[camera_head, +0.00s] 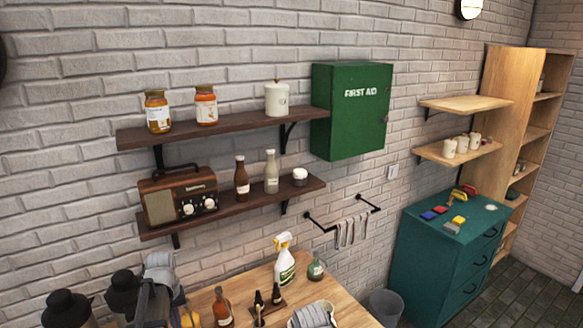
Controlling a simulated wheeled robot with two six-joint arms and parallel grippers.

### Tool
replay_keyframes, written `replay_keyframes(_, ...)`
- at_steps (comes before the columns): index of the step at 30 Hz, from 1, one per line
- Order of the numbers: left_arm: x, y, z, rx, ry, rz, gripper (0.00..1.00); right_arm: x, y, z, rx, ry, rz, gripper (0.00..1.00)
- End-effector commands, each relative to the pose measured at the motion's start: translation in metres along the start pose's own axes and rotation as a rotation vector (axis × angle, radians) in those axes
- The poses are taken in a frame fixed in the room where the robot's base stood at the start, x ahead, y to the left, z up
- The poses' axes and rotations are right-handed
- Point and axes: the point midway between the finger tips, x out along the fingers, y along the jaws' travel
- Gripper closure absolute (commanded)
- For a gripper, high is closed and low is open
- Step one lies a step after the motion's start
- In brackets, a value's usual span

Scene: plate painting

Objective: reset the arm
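Neither of my grippers can be made out in the head view. A dark grey upright shape (150,303) stands at the bottom left, cut off by the picture's edge; I cannot tell whether it is part of my arm. No plate can be made out. The wooden table (262,278) shows only partly along the bottom edge. On it stand a white spray bottle (285,262), a green glass flask (316,269), an amber bottle (222,308) and small dark bottles (276,294). A folded grey cloth (311,317) is cut off at the bottom.
Dark wall shelves (230,122) hold jars, bottles and a radio (178,196). A green first aid cabinet (350,110) hangs beside them. Black-topped objects (68,306) fill the bottom left.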

Motion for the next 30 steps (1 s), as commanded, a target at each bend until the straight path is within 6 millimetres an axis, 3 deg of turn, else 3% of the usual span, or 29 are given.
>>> replay_keyframes(11, 0.058, 0.065, 0.064, 0.201, -0.006, -0.025, 1.00, 0.058, -0.005, -0.003, -0.007, 0.001, 0.001, 1.00)
replay_keyframes(14, 0.082, 0.088, 0.093, 0.287, -0.008, -0.035, 1.00, 0.082, -0.007, -0.005, -0.010, 0.002, 0.002, 1.00)
replay_keyframes(18, 0.128, 0.125, 0.151, 0.456, -0.011, -0.057, 1.00, 0.128, -0.011, -0.008, -0.015, 0.002, 0.003, 1.00)
replay_keyframes(24, 0.176, 0.156, 0.224, 0.674, -0.011, -0.087, 1.00, 0.177, -0.016, -0.011, -0.023, 0.003, 0.004, 1.00)
replay_keyframes(30, 0.195, 0.166, 0.259, 0.784, -0.011, -0.104, 1.00, 0.196, -0.017, -0.012, -0.027, 0.004, 0.005, 1.00)
